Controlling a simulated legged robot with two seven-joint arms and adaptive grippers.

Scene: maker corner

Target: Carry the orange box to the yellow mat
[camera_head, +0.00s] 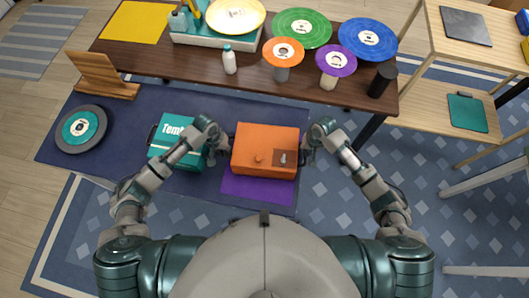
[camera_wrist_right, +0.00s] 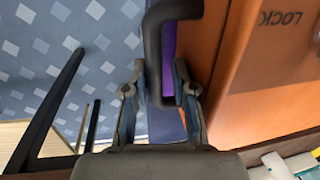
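The orange box (camera_head: 265,138) is between my two grippers over a purple mat, lid up, with a black handle (camera_wrist_right: 153,50) on its side. I cannot tell whether it rests on the mat or is slightly raised. My right gripper (camera_head: 311,146) is at its right side; in the right wrist view its fingers (camera_wrist_right: 160,85) stand apart on either side of the handle, with a gap visible. My left gripper (camera_head: 224,142) is at the box's left side; its fingers are too small to judge. The yellow mat (camera_head: 136,21) lies bare on the dark table's left end.
A teal box (camera_head: 172,132) stands close left of the orange box, partly behind my left arm. The dark table (camera_head: 205,65) holds several coloured discs, a white bottle (camera_head: 229,62) and a black cylinder (camera_head: 382,80). A wooden stand (camera_head: 103,75) is left, a shelf (camera_head: 430,100) right. The purple mat (camera_head: 258,190) lies underneath.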

